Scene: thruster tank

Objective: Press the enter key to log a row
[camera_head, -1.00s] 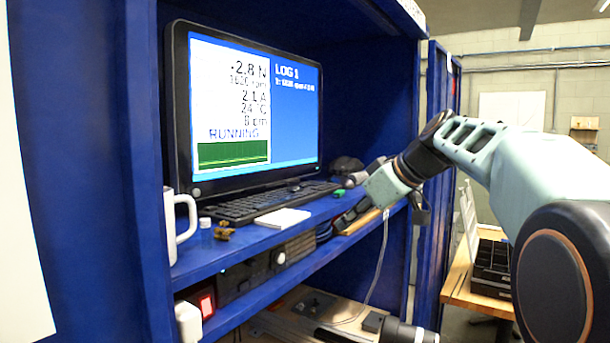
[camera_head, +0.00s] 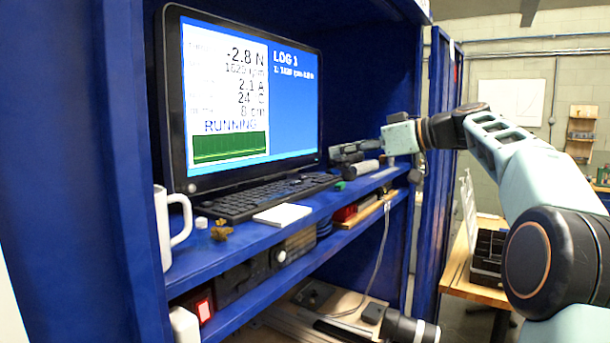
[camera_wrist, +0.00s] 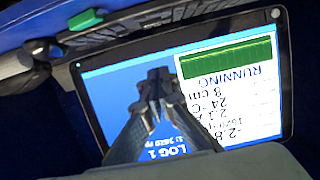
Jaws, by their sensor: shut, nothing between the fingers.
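A black keyboard (camera_head: 265,196) lies on the blue shelf in front of the monitor (camera_head: 250,100). My gripper (camera_head: 335,153) is shut and empty, level, beside the lower right edge of the monitor, above the keyboard's right end. In the wrist view the shut fingers (camera_wrist: 158,80) lie across the upside-down screen (camera_wrist: 190,90). A dark strip, seemingly part of the keyboard (camera_wrist: 120,33), shows at the top there.
A white mug (camera_head: 170,225) stands at the shelf's left end. A white pad (camera_head: 283,214) lies before the keyboard. A small green item (camera_head: 340,186) lies near its right end. A lower shelf holds devices. A wooden bench (camera_head: 470,290) stands at right.

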